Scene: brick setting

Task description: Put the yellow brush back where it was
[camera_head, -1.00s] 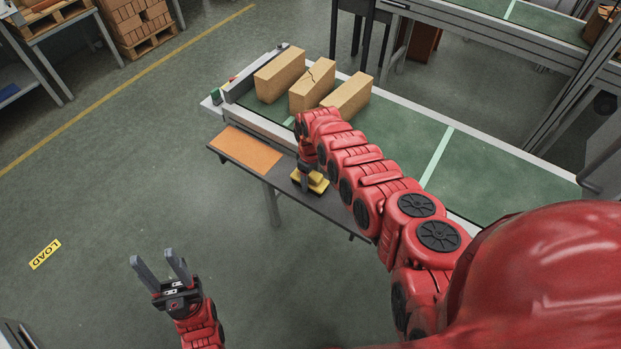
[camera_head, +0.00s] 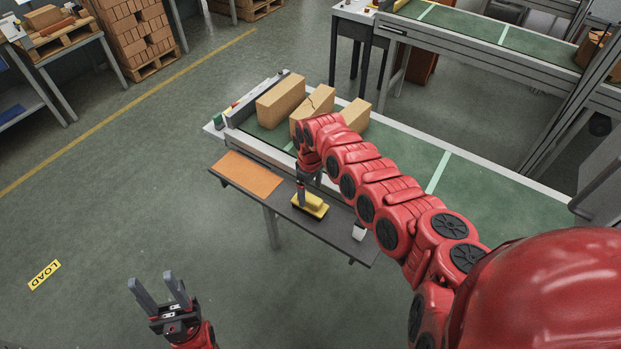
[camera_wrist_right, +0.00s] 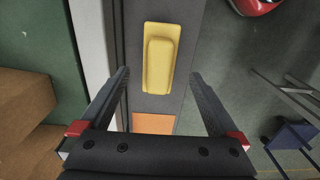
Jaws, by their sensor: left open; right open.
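The yellow brush (camera_head: 312,205) lies on the dark side shelf along the conveyor, to the right of the orange mat. In the right wrist view the brush (camera_wrist_right: 161,58) lies lengthwise on the shelf, ahead of and between the open fingers. My right gripper (camera_head: 301,202) is open just above and beside the brush in the head view; its fingers are partly hidden by the arm. The right wrist view shows nothing between the fingertips (camera_wrist_right: 160,75) but the brush lying beyond. My left gripper (camera_head: 158,287) is open and empty over the floor at lower left.
The orange mat (camera_head: 247,174) lies on the shelf's left end. A small white object (camera_head: 360,231) stands on the shelf at right, partly behind my arm. Several bricks (camera_head: 281,101) stand on the green conveyor (camera_head: 402,156). The shelf (camera_head: 336,226) between brush and white object is bare.

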